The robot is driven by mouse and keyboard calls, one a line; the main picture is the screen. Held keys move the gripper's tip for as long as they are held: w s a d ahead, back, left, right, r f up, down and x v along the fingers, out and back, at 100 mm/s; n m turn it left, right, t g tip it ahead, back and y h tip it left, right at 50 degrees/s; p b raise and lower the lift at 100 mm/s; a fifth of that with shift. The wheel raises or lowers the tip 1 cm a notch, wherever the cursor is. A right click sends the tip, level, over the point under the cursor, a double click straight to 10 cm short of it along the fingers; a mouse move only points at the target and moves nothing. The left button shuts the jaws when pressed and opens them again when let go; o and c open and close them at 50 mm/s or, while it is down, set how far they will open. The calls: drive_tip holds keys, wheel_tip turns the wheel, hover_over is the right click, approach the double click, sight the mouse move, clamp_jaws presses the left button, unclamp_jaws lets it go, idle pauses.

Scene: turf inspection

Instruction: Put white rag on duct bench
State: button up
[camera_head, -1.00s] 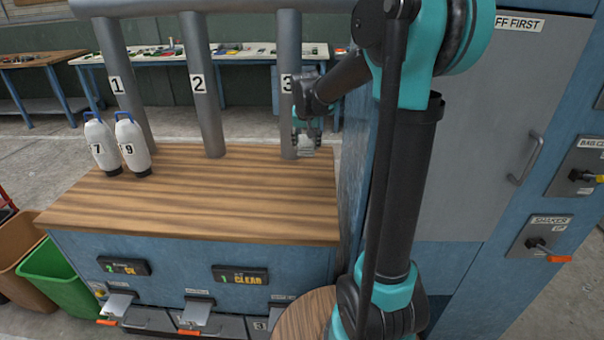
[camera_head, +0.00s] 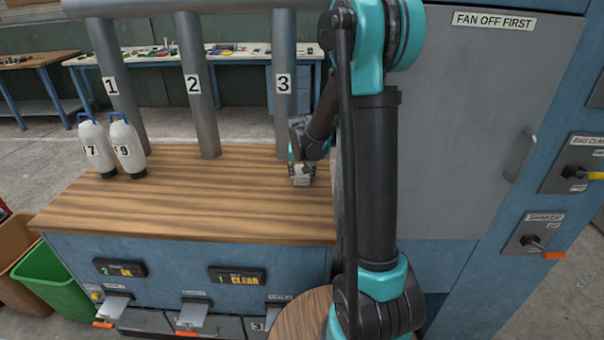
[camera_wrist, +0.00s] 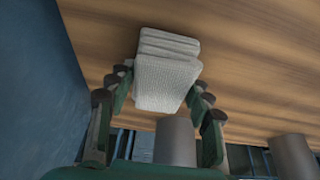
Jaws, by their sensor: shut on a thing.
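The white rag (camera_wrist: 165,75) is a folded, textured cloth held between the fingers of my gripper (camera_wrist: 160,88) in the wrist view. In the head view the rag (camera_head: 302,179) shows small below my gripper (camera_head: 301,168), over the right end of the duct bench. The duct bench (camera_head: 190,205) has a striped wooden top on a blue cabinet. Whether the rag touches the wood cannot be told. The arm hides part of the bench's right edge.
Pipes numbered 1 (camera_head: 115,85), 2 (camera_head: 197,85) and 3 (camera_head: 284,90) rise along the bench's back edge. A blue and grey cabinet (camera_head: 460,120) stands to the right. The middle of the bench top is clear.

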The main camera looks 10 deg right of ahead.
drive_tip(key=o, duration=1.3)
drive_tip(key=shift+f, duration=0.1)
drive_tip(key=v, duration=1.2)
drive_tip(key=shift+w, duration=0.1)
